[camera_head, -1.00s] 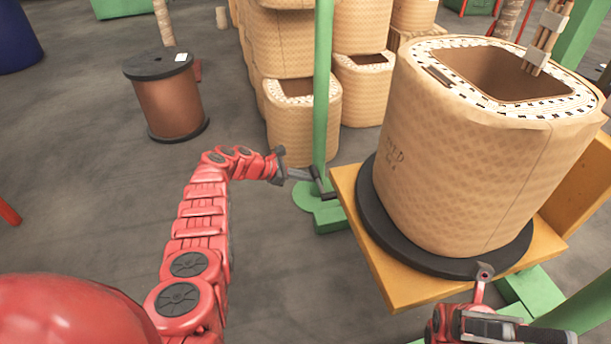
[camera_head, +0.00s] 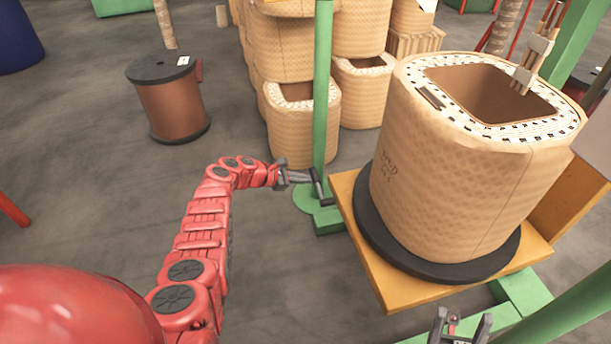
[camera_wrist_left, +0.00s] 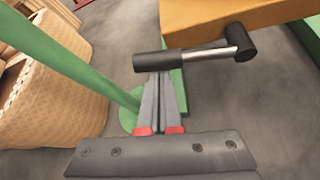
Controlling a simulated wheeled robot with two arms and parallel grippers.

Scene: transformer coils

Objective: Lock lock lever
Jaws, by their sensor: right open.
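The lock lever has a black cylindrical grip (camera_wrist_left: 180,63), a short metal rod and a black end piece (camera_wrist_left: 240,42). My left gripper (camera_head: 305,179) is at the lever. In the left wrist view its two fingers (camera_wrist_left: 161,78) lie close together, shut, with their tips at the underside of the black grip; contact is hard to tell. My right gripper (camera_head: 461,322) is open and empty at the bottom edge, below the platform.
The yellow platform (camera_head: 385,278) carries a large paper-wrapped coil (camera_head: 450,190) on a black disc. A green post (camera_head: 321,110) rises just behind the lever. Wrapped coils (camera_head: 303,130) are stacked behind. A brown spool (camera_head: 172,105) stands left on open floor.

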